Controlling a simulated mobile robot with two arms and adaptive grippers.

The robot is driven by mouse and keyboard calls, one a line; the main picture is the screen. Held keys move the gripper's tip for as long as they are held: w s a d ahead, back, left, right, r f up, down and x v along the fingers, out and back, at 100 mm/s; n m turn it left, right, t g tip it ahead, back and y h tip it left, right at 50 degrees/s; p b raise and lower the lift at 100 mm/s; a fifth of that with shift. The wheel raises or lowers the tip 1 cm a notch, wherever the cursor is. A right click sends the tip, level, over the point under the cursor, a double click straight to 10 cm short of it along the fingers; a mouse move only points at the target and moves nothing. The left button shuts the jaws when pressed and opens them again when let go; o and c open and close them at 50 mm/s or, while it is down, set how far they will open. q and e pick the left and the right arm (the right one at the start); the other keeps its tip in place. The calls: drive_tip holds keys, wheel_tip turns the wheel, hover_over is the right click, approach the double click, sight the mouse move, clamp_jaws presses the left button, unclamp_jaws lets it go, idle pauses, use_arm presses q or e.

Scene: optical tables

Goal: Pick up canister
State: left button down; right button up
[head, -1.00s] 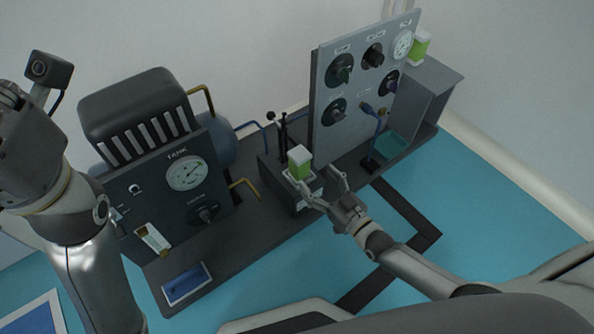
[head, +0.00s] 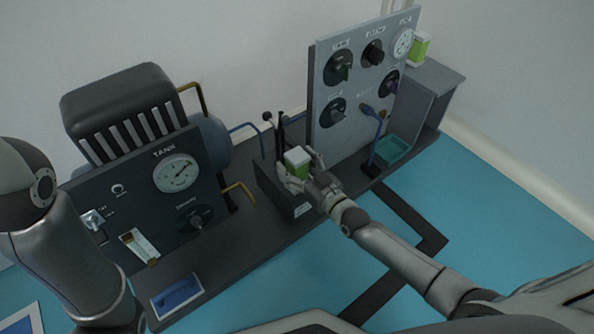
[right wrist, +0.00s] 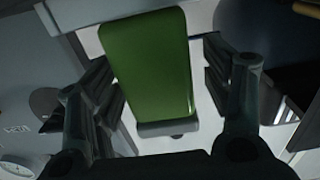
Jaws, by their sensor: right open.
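A green canister with a white top (head: 296,160) stands on a dark box on the bench, in the middle of the head view. My right gripper (head: 301,174) is at the canister, with its fingers open on either side of it. In the right wrist view the green canister (right wrist: 148,65) fills the middle, between the two open fingers of my right gripper (right wrist: 155,100). Whether the fingers touch it I cannot tell. A second green and white canister (head: 418,48) stands at the back right, behind the grey panel. My left arm shows at the left, but its gripper is out of view.
A grey panel (head: 357,118) with knobs and a gauge rises right of the canister. A dark tank unit (head: 140,190) stands left. Thin upright rods (head: 279,135) stand close behind the canister. A teal tray (head: 392,150) lies at right. The blue floor (head: 415,205) is open in front.

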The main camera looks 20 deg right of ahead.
drive_tip(key=c, duration=1.2)
drive_tip(key=shift+c, duration=0.2)
drive_tip(key=shift+r, duration=0.15)
